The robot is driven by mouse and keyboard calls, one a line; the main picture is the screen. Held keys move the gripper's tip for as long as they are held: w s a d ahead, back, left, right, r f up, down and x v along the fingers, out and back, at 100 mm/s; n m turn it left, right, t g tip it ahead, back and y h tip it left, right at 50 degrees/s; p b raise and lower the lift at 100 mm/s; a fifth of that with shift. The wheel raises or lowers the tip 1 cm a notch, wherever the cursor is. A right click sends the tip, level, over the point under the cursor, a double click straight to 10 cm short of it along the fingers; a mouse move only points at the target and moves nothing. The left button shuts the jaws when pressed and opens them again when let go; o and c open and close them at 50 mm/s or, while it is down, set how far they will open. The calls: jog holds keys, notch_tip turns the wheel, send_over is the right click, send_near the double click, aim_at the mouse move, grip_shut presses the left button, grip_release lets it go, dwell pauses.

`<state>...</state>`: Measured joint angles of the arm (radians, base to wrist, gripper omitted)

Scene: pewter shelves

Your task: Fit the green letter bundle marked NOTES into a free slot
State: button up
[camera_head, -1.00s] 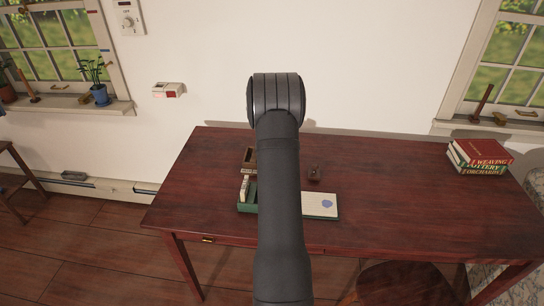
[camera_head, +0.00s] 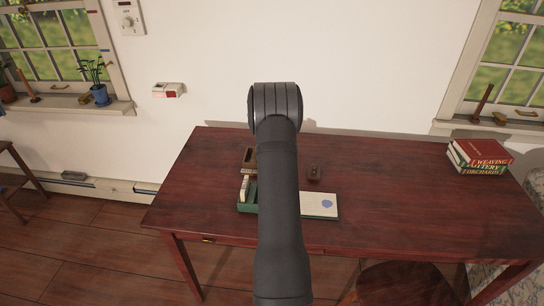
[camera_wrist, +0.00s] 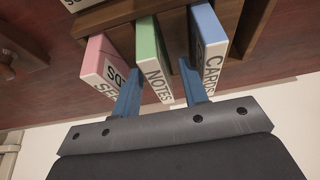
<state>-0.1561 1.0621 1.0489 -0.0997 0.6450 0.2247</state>
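The green letter bundle marked NOTES (camera_wrist: 152,58) stands in a brown wooden rack (camera_wrist: 115,15) in the wrist view, between a pink bundle (camera_wrist: 103,62) and a blue bundle marked CARDS (camera_wrist: 208,40). My gripper (camera_wrist: 160,78) is open, with its blue fingers on either side of the NOTES bundle. The left finger is close to the bundle, and a gap shows on the right. I cannot tell whether the left finger touches it. In the head view my arm hides the gripper and the NOTES bundle.
In the head view a green box (camera_head: 242,209) holding a pale bundle (camera_head: 245,187) and a pale board (camera_head: 320,205) lie near the table's front. A small brown object (camera_head: 314,172) stands behind the board. Books (camera_head: 480,156) lie at the right. The table's right half is mostly clear.

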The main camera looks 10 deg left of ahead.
jog(key=shift+c, duration=0.4)
grip_shut()
